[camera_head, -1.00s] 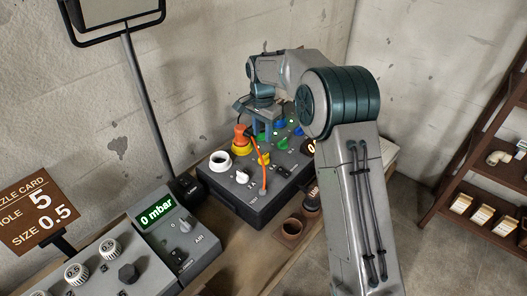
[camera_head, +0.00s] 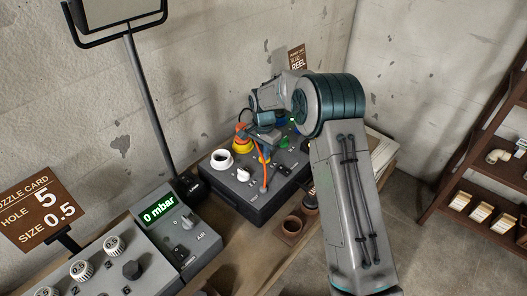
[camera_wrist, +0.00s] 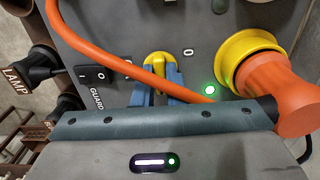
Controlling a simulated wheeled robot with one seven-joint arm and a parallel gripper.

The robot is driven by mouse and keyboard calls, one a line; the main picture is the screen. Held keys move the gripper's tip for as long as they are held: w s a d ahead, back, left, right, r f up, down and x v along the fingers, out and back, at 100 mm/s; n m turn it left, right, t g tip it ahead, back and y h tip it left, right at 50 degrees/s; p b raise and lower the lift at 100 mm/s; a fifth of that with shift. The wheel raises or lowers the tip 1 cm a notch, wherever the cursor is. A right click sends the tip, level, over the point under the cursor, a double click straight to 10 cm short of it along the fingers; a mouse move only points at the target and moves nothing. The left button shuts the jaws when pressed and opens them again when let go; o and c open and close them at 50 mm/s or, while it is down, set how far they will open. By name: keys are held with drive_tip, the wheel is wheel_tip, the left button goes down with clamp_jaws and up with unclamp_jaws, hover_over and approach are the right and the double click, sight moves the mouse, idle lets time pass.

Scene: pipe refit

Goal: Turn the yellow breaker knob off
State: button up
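The yellow breaker knob (camera_wrist: 157,59) sits on the dark control panel in the wrist view, with a "0" mark beside it and a lit green lamp to its lower right. My gripper (camera_wrist: 158,80) has its two blue fingers close together, one on each side of the knob's handle, and looks shut on it. The fingers hide the lower part of the knob. In the head view my gripper (camera_head: 265,153) reaches down over the dark panel box (camera_head: 246,201), and the knob is mostly hidden behind the fingers and cable.
An orange cable (camera_wrist: 104,62) crosses close to the fingers. A black rocker switch (camera_wrist: 98,74) lies to the left.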

clamp_jaws()
drive_tip(key=n+b, duration=0.2)
drive_tip(key=n, duration=0.1)
drive_tip(key=shift+n, duration=0.4)
drive_tip(key=n+b, duration=0.1)
drive_tip(key=n, duration=0.4)
drive_tip(key=shift+d+b, duration=0.15)
drive_tip(key=shift+b, duration=0.15)
drive_tip(key=n, duration=0.5)
drive_tip(key=shift+d+b, duration=0.1)
drive_tip(key=shift+b, duration=0.2)
drive_tip(key=shift+w+r+n, duration=0.1)
drive_tip(key=shift+n, duration=2)
drive_tip(key=o, duration=0.7)
unclamp_jaws()
